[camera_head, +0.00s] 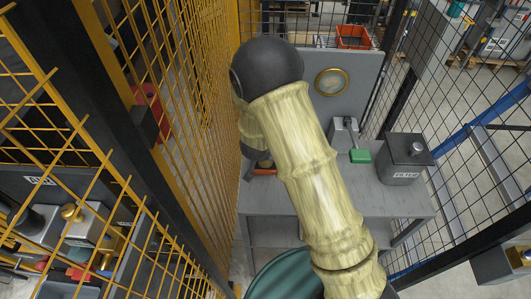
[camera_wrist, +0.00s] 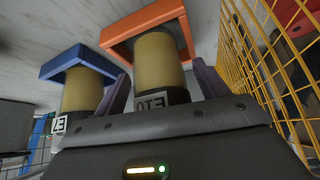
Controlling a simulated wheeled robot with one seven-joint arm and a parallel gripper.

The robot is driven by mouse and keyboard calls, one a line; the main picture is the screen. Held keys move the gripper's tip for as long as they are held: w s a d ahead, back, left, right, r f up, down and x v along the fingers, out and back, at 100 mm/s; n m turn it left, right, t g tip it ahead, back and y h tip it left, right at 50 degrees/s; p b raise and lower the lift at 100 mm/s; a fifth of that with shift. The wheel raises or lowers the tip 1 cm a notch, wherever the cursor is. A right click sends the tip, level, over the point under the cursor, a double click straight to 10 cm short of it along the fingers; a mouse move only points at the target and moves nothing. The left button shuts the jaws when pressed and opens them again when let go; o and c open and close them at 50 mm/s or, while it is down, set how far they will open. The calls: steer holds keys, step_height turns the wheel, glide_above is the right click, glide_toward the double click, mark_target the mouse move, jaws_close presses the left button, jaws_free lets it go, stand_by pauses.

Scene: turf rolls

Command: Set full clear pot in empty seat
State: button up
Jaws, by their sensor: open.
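In the wrist view, which looks upside down, a yellowish cylindrical pot (camera_wrist: 159,62) with a dark labelled end stands in an orange square seat (camera_wrist: 148,22). A similar yellowish pot (camera_wrist: 82,90) with a white label stands in a blue square seat (camera_wrist: 78,58) to the left. My gripper (camera_wrist: 164,88) is open, its two fingers apart on either side of the pot in the orange seat; I cannot tell if they touch it. No empty seat shows.
The grey table (camera_head: 385,201) carries a grey labelled canister (camera_head: 402,160) and a device with a green block (camera_head: 360,156). A round gauge (camera_head: 332,82) is on the back panel. Yellow mesh fencing (camera_head: 190,110) stands close on the left, and shows in the wrist view (camera_wrist: 270,70).

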steer(key=shift+r, duration=0.25)
steer(key=p+v, duration=0.3)
steer(key=v, duration=0.9)
steer(key=shift+f, duration=0.15)
steer(key=s+d+r+n+g, duration=0.1)
steer(key=s+d+r+g, duration=0.1)
steer(key=s+d+r, duration=0.2)
steer(key=s+d+r+n+g+y, duration=0.1)
steer(key=s+d+r, duration=0.4)
steer(key=s+d, duration=0.3)
steer(key=d, duration=0.4)
steer(key=shift+s+d+r+n+g, duration=0.25)
steer(key=shift+d+r+n+g, duration=0.05)
steer(key=shift+d+g, duration=0.1)
